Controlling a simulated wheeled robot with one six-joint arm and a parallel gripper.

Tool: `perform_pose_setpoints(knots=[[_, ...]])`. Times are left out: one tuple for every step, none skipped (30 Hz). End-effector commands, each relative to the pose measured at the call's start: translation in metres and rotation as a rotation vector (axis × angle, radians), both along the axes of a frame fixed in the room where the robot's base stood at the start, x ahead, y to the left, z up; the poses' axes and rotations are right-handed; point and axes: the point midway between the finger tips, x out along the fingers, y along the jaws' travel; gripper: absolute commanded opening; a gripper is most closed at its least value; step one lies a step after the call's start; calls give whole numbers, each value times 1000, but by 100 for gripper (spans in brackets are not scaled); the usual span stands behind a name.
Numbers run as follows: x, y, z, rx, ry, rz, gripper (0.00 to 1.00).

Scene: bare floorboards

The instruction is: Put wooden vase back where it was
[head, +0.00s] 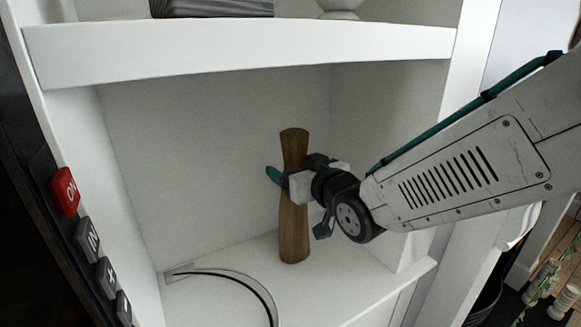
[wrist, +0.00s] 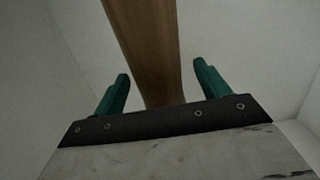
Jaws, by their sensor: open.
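The wooden vase (head: 294,232) is tall, brown and narrow-waisted. It stands close to upright on the lower white shelf (head: 345,287), in the head view. My gripper (head: 279,179) reaches in from the right at the vase's middle. In the wrist view, the vase (wrist: 148,50) rises between the two green fingers of my gripper (wrist: 161,90). The fingers are open, one on each side, with visible gaps at their tips. In the head view the gripper body hides part of the vase's waist.
A clear curved object with a dark line (head: 235,281) lies on the shelf, left of the vase. The upper shelf (head: 240,50) is above, holding a grey striped object (head: 212,8) and a pale base (head: 340,8). White side walls enclose the compartment.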

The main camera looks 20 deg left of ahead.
Motion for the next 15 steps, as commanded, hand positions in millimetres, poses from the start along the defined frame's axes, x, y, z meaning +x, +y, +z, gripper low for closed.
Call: perform_pose_setpoints(knots=[[-7,-9,3,1,-1,-1,75],[-11,-14,4,1,-1,-1,75],[-17,-21,5,1,-1,-1,75],[-22,-26,6,1,-2,-2,75],[-26,-31,7,1,-2,-2,75],[-31,-38,9,3,-1,-2,75],[-35,-42,9,2,-1,-2,75],[-39,-47,10,1,-2,-2,75],[-44,-52,11,1,-1,-1,75],[-47,-56,12,1,-1,-1,75],[-50,-59,13,1,-1,-1,75],[-54,-63,13,1,-1,-1,75],[-56,-66,14,1,-1,-1,75],[-58,-68,14,1,-1,-1,75],[-60,-71,14,1,-1,-1,75]])
